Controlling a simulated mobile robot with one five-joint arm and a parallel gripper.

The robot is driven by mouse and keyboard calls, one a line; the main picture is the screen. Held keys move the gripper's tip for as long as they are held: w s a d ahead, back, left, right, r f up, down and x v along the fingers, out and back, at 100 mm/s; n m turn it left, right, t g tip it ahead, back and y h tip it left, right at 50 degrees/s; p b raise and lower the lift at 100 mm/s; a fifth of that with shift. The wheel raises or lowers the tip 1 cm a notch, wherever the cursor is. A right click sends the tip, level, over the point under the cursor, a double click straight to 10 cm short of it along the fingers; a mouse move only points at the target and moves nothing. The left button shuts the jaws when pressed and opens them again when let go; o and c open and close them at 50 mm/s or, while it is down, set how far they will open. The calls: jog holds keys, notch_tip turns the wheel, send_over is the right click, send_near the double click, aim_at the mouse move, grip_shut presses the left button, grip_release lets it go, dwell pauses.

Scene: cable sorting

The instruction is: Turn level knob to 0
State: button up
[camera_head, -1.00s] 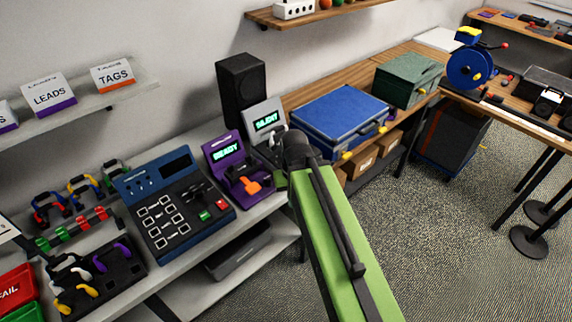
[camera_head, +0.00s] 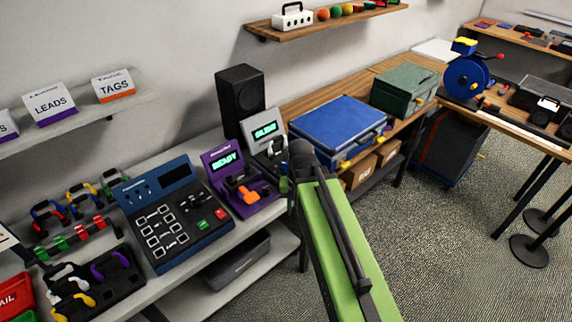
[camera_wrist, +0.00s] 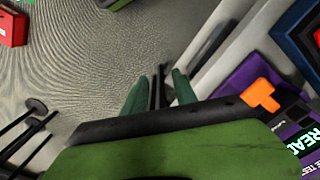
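A small grey device with a lit green display (camera_head: 264,131) stands beside the black speaker (camera_head: 240,98). Its display seems to read SILENT, but the text is blurred. I cannot make out a knob marked level; my arm covers part of the area in front of the grey device. My gripper is mostly hidden behind my green arm in the head view. In the wrist view my gripper (camera_wrist: 158,92) shows two green fingers apart with only thin dark bars visible between them. It points over the floor beside the bench edge and holds nothing I can see.
A purple device (camera_head: 237,181) with a READY display and orange handle stands left of my arm; the orange handle (camera_wrist: 261,95) shows in the wrist view. A blue console (camera_head: 170,213) is further left. A blue case (camera_head: 340,128) lies right. The floor (camera_head: 440,235) at right is open.

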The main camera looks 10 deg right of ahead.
jog(key=o, duration=0.3)
jog(key=w+r+m+p, duration=0.2)
jog(key=w+m, duration=0.1)
jog(key=w, duration=0.4)
jog(key=shift+w+r+p, duration=0.35)
jog(key=shift+p, duration=0.05)
jog(key=w+r+m+p, duration=0.4)
jog(key=w+r+p, duration=1)
jog(key=r+p, duration=0.2)
jog(key=f+b, duration=1.8)
jog(key=shift+s+d+f, duration=0.15)
jog(key=shift+d+f, duration=0.05)
jog(key=shift+d, duration=0.2)
jog(key=shift+r, duration=0.1)
jog(key=shift+c, duration=0.2)
grip_shut()
